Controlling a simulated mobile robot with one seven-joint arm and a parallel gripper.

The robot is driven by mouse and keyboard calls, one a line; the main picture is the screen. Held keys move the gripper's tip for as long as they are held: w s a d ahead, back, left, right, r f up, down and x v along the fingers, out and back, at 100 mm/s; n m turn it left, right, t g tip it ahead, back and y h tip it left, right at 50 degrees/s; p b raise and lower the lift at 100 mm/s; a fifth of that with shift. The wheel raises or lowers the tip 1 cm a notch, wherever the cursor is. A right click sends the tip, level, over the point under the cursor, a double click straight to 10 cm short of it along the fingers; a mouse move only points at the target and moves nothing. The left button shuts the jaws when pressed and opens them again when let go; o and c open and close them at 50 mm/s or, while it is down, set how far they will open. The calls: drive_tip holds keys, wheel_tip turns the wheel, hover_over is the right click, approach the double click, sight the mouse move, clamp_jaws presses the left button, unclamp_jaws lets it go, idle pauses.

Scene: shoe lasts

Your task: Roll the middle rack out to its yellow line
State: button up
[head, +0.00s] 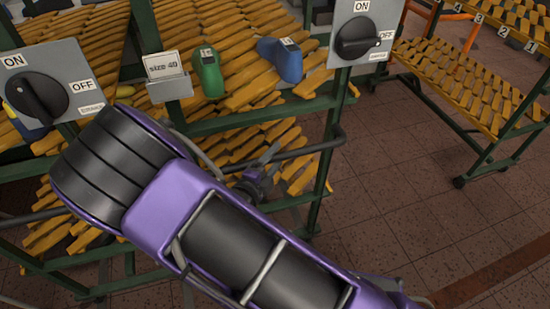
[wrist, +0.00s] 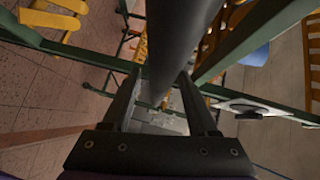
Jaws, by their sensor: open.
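The rack in front of me (head: 225,126) has a green frame with sloping shelves full of yellow shoe lasts and a "size 40" card (head: 165,66). A dark push bar (head: 312,150) runs across its near side. My gripper (head: 260,172) is at this bar, left of the rack's right post. In the wrist view, the bar (wrist: 182,35) runs between the two fingers of my open gripper (wrist: 161,100). I cannot tell whether either finger touches it. My arm hides part of the rack's lower front. No yellow floor line shows in these views.
Switch boxes marked ON and OFF stand at the left (head: 40,85) and upper middle (head: 362,38). A green last (head: 208,72) and a blue last (head: 281,60) sit on the rack's front. Another rack (head: 470,90) stands at right. Tiled floor (head: 400,195) between is clear.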

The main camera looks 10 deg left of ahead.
drive_tip(key=shift+w, duration=0.2)
clamp_jaws()
idle(1.4)
